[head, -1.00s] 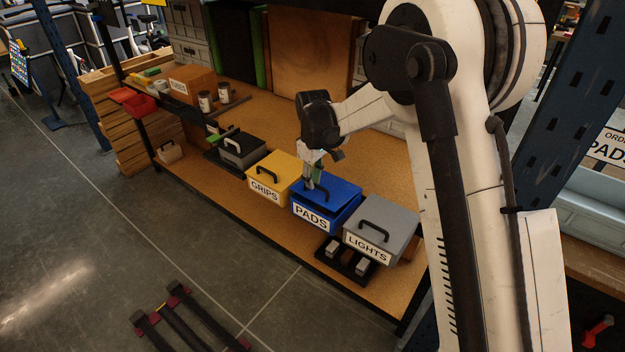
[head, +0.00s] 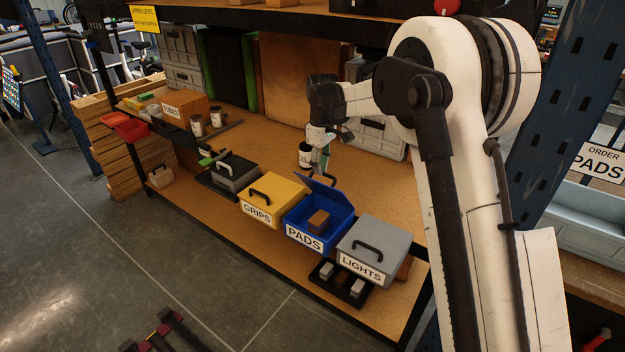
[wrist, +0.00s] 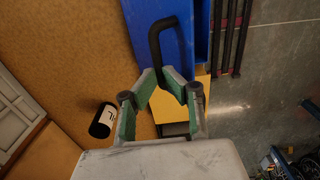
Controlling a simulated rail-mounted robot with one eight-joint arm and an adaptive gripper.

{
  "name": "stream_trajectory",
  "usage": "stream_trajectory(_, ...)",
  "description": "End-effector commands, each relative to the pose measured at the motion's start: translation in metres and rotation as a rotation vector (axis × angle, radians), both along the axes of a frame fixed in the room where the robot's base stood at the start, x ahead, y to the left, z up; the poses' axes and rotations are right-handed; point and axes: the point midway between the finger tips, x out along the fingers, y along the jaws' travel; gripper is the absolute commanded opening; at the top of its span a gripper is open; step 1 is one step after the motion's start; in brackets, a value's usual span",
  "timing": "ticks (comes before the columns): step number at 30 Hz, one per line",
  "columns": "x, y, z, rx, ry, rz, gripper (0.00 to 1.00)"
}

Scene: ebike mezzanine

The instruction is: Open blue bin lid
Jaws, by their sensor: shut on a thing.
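The blue bin (head: 304,239) carries a PADS label and stands on the wooden shelf. Its blue lid (head: 330,196) is tilted up at the back, so a brown block (head: 318,220) shows inside. My gripper (head: 321,172) is at the raised lid, above the back of the bin. In the wrist view the lid (wrist: 178,14) bears a dark handle (wrist: 156,38), and my gripper (wrist: 166,80) is shut on the lower end of this handle.
The yellow GRIPS bin (head: 272,193) stands left of the blue bin and the grey LIGHTS bin (head: 375,232) right of it. A dark labelled cup (head: 305,155) stands behind my gripper. The upper shelf (head: 290,22) runs overhead.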

Motion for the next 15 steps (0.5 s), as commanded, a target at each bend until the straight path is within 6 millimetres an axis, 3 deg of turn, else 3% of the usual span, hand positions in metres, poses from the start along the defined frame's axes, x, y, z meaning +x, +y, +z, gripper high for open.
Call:
stream_trajectory(1,0.01,-0.012,-0.006,-0.006,-0.008,-0.009,0.0)
stream_trajectory(15,0.064,-0.053,-0.005,-0.006,-0.003,-0.009,0.0)
